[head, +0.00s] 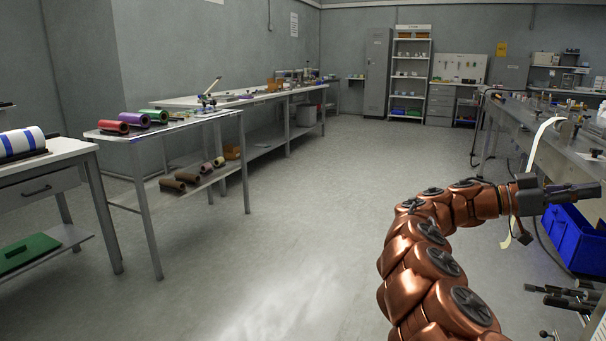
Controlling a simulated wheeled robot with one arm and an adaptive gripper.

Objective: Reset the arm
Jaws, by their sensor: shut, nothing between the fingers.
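My copper-coloured arm rises from the bottom right of the head view and bends over to the right. My gripper (588,190) is at its end, dark and pointing right. Its fingers are together with nothing visible between them. It is in front of the long machine bench (560,150) on the right, above a blue bin (573,240). The picture does not show clearly whether the gripper touches the bench.
A pale strip (540,138) hangs off the bench near my wrist. Dark rods (570,293) lie low at the bottom right. Left are a table with coloured rolls (147,116) and a cabinet (35,185). Shelves (410,75) stand at the back. The middle floor (290,220) is clear.

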